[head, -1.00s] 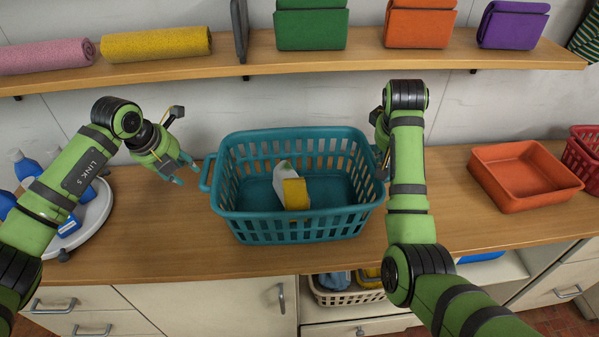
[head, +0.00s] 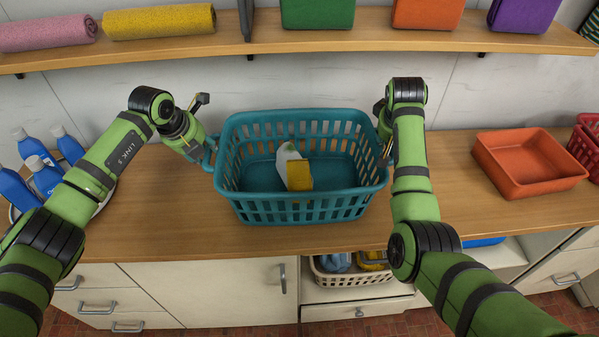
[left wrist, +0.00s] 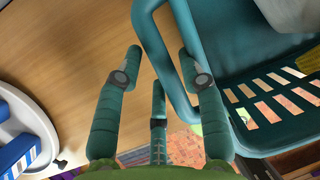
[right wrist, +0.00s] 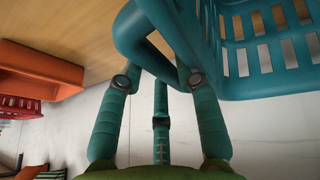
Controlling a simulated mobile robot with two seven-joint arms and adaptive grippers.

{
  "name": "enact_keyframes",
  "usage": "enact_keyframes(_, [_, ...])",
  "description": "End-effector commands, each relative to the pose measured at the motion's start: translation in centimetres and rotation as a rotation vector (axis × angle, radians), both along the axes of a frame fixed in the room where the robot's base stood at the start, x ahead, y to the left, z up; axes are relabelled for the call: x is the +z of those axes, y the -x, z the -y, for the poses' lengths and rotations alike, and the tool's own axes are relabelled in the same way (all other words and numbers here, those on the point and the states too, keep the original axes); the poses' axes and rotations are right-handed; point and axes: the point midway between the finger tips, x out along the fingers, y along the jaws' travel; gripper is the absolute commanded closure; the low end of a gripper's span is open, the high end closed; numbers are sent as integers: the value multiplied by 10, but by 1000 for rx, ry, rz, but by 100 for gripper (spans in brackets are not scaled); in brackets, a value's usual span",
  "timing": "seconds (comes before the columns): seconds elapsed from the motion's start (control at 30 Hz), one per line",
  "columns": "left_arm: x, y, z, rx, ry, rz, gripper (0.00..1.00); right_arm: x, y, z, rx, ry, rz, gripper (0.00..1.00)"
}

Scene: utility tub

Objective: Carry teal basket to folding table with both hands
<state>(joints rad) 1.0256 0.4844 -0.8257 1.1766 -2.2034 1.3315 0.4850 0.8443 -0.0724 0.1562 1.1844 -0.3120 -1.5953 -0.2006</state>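The teal basket (head: 300,208) stands upright on the wooden counter, with a white bottle (head: 284,156) and a yellow item (head: 299,206) inside. My left gripper (head: 204,152) is at the basket's left handle. In the left wrist view its fingers (left wrist: 160,62) are apart, with the handle bar (left wrist: 152,42) between them. My right gripper (head: 385,150) is at the right end, partly hidden by its own arm. In the right wrist view its fingers (right wrist: 160,76) are apart around the right handle (right wrist: 130,35); contact is unclear. No folding table is in view.
A round white tray (left wrist: 38,125) with several blue bottles (head: 36,148) stands at the left. An orange tray (head: 530,165) and a red basket (head: 586,140) are at the right. A wooden shelf (head: 350,40) runs above the counter (head: 150,222).

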Motion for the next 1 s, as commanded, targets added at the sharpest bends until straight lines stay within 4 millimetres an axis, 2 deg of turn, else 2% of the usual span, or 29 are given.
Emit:
enact_keyframes(0.13, [-8,-4,2,0,1,0,60,-8,-4,2,-1,0,2,66])
enact_keyframes(0.4, [-10,-4,2,-1,0,1,60,-9,-4,2,-1,0,2,66])
enact_keyframes(0.43, [-10,-4,2,-1,0,1,64,-9,-4,2,-1,0,2,70])
enact_keyframes(0.47, [-10,-4,2,-1,0,1,76,-9,-4,2,-1,0,2,82])
enact_keyframes(0.5, [-10,-4,2,-1,0,1,92,-9,-4,2,-1,0,2,98])
enact_keyframes(0.53, [-9,-4,2,-1,0,1,100,-9,-4,2,-1,0,2,100])
enact_keyframes(1.0, [-3,-5,2,0,1,6,100,-2,-5,2,0,1,7,100])
